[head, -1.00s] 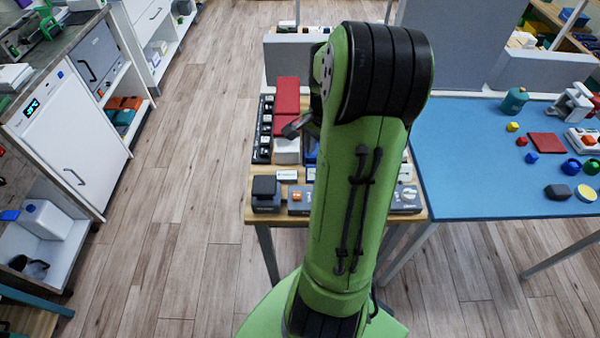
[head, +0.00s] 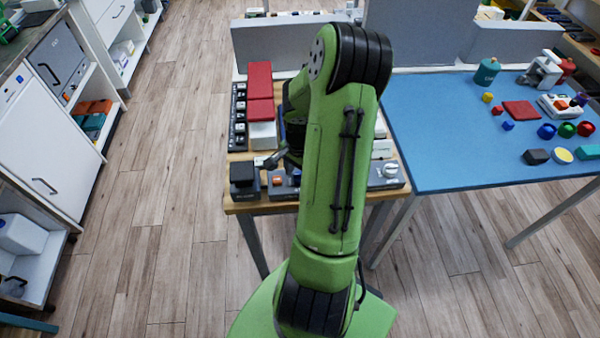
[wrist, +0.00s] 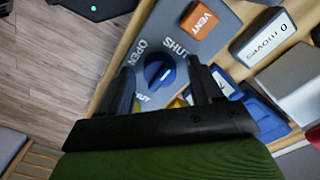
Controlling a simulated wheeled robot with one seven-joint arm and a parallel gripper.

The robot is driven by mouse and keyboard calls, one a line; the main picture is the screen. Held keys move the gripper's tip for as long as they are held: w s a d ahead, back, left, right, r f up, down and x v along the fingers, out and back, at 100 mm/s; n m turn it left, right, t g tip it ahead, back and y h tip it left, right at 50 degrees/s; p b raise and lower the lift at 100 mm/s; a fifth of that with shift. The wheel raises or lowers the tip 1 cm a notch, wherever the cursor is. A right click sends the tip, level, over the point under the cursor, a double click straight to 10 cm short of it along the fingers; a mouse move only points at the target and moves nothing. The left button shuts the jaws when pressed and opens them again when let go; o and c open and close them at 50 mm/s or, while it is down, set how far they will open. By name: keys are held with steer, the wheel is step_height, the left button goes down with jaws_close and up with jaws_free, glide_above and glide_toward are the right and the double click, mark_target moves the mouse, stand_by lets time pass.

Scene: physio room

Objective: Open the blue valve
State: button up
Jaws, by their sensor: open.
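The blue valve (wrist: 158,73) is a dark blue round knob on a grey panel (wrist: 218,20) in the wrist view. White lettering beside it reads OPEN on its upper left and SHUT above and below it. I cannot tell which label its ridge points to. My gripper (wrist: 160,82) is open, with one dark finger on each side of the knob in the picture. Contact cannot be seen. In the head view my gripper (head: 268,161) is low over the bench's near side, and my arm covers much of the panel.
An orange VENT block (wrist: 199,20) is close above the knob, with a white labelled block (wrist: 263,37) to its right. A dark box (head: 244,178) stands left on the wooden bench (head: 262,207). Red boxes (head: 259,85) stand behind. A blue table (head: 450,150) is at right.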

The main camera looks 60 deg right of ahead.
steer(key=shift+c, duration=0.3)
steer(key=c, duration=1)
steer(key=shift+n, duration=0.3)
steer(key=n, duration=0.9)
steer(key=shift+b, duration=0.3)
steer(key=n, duration=0.4)
steer(key=shift+n+b, duration=0.5)
steer(key=shift+n, duration=1.6)
